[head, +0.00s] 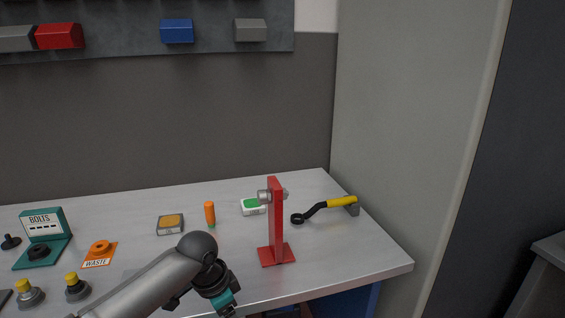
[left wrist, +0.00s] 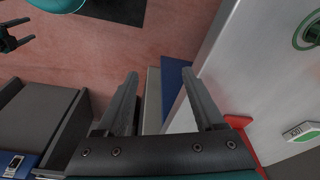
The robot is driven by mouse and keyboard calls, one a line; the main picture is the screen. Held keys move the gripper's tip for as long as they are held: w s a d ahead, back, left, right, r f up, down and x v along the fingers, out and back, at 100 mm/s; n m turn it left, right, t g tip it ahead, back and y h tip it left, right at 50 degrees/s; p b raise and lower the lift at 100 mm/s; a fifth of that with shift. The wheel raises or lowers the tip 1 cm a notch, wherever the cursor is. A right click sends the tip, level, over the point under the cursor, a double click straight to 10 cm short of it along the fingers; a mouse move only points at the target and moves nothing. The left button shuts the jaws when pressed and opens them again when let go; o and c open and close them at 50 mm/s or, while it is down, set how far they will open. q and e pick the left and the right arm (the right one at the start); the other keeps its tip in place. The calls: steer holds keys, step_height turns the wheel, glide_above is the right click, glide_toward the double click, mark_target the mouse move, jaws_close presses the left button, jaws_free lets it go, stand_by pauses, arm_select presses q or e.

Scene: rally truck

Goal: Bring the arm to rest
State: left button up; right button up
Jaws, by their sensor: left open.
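My left arm comes in from the lower left in the head view. Its gripper (head: 225,300) hangs over the bench's front edge, partly cut off by the frame. In the left wrist view the two fingers of my left gripper (left wrist: 165,80) are spread apart with nothing between them. They point down past the bench edge toward the reddish floor. A dark pronged shape (left wrist: 12,38) at the upper left of the wrist view may be my right gripper; its jaw state is unclear. The right arm does not show in the head view.
A grey wall panel (head: 410,120) rises at right.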

arm_select(q)
step_height(320, 180, down, 15)
steer(key=s+a+n+t, duration=0.1)
steer(key=s+a+n, duration=0.1)
steer(key=s+n, duration=0.15)
steer(key=s+a+f+n, duration=0.4)
steer(key=s+f, duration=0.7)
steer(key=f, duration=0.3)
steer(key=s+f, duration=0.3)
steer(key=s, duration=0.6)
steer(key=s+a+f+n+y+b, duration=0.1)
steer(key=s+f, duration=0.3)
steer(key=s, duration=0.5)
steer(key=s+a+f+g+y, duration=0.1)
steer(key=s+f, duration=0.2)
steer(key=s, duration=0.7)
steer(key=shift+f, duration=0.4)
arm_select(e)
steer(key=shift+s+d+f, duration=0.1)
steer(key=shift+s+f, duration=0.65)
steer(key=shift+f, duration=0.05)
arm_select(q)
steer(key=shift+s, duration=0.1)
